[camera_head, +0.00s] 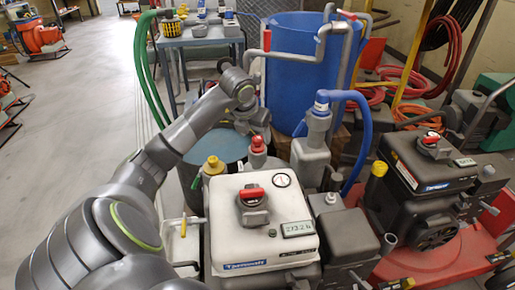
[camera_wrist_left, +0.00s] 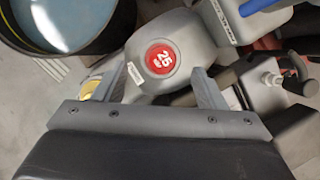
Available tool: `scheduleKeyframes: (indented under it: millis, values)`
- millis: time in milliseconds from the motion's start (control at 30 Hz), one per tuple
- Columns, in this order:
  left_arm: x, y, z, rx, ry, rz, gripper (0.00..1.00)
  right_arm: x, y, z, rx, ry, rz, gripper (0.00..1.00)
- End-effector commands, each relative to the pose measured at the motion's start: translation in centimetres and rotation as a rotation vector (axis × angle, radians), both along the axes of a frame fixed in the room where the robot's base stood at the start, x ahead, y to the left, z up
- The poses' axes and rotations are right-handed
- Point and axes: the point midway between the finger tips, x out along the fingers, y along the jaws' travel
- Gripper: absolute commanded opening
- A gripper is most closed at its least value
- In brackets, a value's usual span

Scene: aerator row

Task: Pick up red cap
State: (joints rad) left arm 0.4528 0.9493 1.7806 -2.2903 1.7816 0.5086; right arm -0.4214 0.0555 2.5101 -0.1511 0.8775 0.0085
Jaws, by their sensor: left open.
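The red cap (camera_head: 257,144) tops a grey container just behind the white machine. In the left wrist view the red cap (camera_wrist_left: 161,57) is round, marked "25", and seen from above on the grey container (camera_wrist_left: 190,32). My left gripper (camera_head: 256,124) is just above the cap. In the wrist view my left gripper (camera_wrist_left: 160,78) is open, with one finger on each side of the cap's line and a gap to each. I cannot tell how far the fingertips are above it. My right gripper is not in view.
A white machine (camera_head: 290,214) with a red-topped knob (camera_head: 252,194) stands in front. A yellow cap (camera_head: 213,164) is close on the left. A blue barrel (camera_head: 290,85) stands behind.

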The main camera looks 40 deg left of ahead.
Motion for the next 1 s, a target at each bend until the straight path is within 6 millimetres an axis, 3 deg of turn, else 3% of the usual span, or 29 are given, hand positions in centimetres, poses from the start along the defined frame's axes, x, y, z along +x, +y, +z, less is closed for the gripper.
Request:
scheduleKeyframes:
  millis: [100, 233, 567, 933, 1000]
  values:
    - [0.9, 0.0, -2.2, -0.004, 0.002, 0.001, 0.65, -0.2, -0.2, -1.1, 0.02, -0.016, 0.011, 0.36]
    - [1.7, 0.2, -3.6, -0.003, 0.001, 0.001, 0.65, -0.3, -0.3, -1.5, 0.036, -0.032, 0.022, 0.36]
    - [2.0, 0.3, -4.1, -0.001, 0.0, -0.001, 0.65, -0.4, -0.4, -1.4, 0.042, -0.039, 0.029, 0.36]
    - [2.0, 0.4, -4.1, -0.001, 0.001, 0.0, 0.17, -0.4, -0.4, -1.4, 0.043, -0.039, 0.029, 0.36]
    - [1.9, 0.4, -4.0, -0.001, 0.0, 0.0, 0.16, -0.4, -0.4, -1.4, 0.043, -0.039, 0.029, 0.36]
